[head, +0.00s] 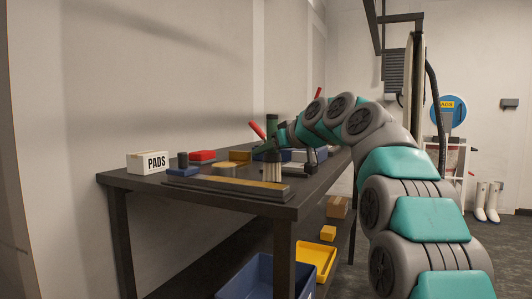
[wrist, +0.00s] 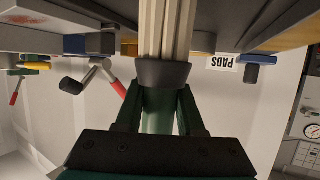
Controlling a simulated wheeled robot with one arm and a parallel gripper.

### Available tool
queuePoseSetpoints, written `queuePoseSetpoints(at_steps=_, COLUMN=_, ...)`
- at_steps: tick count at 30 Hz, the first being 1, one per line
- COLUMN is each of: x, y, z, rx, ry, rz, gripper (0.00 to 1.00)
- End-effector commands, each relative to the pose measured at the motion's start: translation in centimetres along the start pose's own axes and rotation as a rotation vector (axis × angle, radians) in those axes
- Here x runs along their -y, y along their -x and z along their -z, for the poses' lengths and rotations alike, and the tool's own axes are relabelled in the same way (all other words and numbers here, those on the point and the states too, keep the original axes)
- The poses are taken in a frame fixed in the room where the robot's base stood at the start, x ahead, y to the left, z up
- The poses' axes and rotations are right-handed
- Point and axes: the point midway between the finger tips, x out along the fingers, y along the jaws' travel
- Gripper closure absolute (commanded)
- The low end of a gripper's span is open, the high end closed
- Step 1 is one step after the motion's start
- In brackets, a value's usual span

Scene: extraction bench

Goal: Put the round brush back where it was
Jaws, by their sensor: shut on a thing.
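The round brush (head: 272,172) has a green handle, a dark collar and pale bristles. My gripper (head: 263,148) is shut on its green handle, and the brush hangs upright with bristles down over the front part of the dark bench (head: 310,188). In the wrist view, which is upside down, my gripper's (wrist: 160,110) two green fingers close around the handle below the collar, and the pale bristles (wrist: 165,30) run to the top edge. I cannot tell whether the bristle tips touch the bench or the long strip behind them.
A white PADS box (head: 148,163), a blue block with a dark knob (head: 182,164), a red item (head: 202,156), a round tan piece (head: 227,168) and a long dark-and-yellow strip (head: 220,186) crowd the bench. Blue (head: 262,278) and yellow (head: 320,258) bins sit below.

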Motion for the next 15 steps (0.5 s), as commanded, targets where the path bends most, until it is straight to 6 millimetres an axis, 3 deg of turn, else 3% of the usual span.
queuePoseSetpoints(at_steps=12, x=0.0, y=-0.21, z=-0.48, rx=0.001, ry=0.0, rz=0.0, gripper=1.0)
queuePoseSetpoints(at_steps=13, x=0.0, y=-0.17, z=-0.39, rx=0.001, ry=0.0, rz=0.0, gripper=0.6)
queuePoseSetpoints(at_steps=15, x=-0.01, y=-0.16, z=-0.34, rx=0.001, ry=0.0, rz=0.0, gripper=0.53)
